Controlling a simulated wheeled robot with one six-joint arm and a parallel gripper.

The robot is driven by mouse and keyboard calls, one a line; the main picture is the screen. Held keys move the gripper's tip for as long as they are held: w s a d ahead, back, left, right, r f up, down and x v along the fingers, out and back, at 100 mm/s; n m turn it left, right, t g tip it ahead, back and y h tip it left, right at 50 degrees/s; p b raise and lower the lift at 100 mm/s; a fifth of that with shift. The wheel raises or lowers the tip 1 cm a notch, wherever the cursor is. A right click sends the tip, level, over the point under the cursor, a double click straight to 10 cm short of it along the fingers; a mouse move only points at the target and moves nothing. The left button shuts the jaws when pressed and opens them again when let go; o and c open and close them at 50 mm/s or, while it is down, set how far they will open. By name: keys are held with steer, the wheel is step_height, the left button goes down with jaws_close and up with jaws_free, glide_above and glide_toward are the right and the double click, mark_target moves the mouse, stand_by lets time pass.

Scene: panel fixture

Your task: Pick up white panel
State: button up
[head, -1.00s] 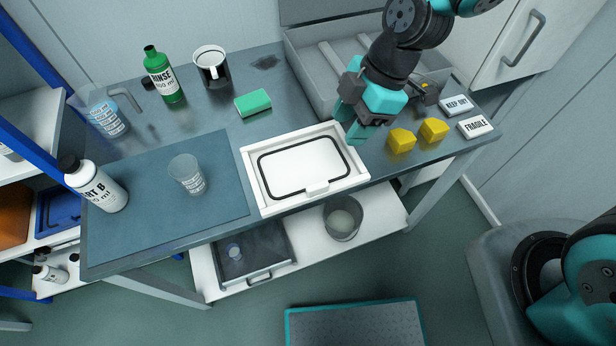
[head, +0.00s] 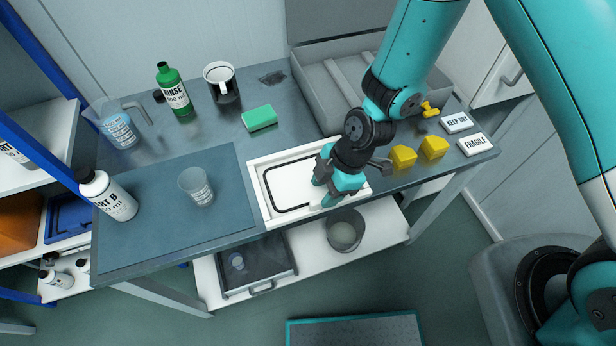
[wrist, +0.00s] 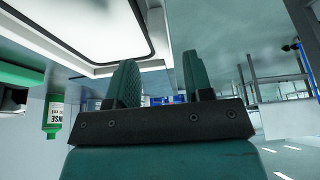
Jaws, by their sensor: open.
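The white panel (head: 288,185) with a black ring-shaped seal lies flat in a white rectangular frame (head: 256,190) at the table's front edge. The panel (wrist: 80,22) fills the upper left there. I cannot tell whether a finger touches the panel or its tab.
Two yellow blocks (head: 418,152) stand right of the frame, close to my wrist. A grey bin (head: 345,110) is behind. A green sponge (head: 260,118), a beaker (head: 197,187) on a blue mat (head: 150,235) and bottles are to the left.

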steer(key=shift+d+p+x, duration=0.15)
steer(key=shift+p+x, duration=0.2)
steer(key=shift+x, duration=0.75)
steer(key=shift+d+p+x, duration=0.1)
steer(key=shift+p+x, duration=0.2)
steer(key=shift+x, duration=0.75)
jaws_close()
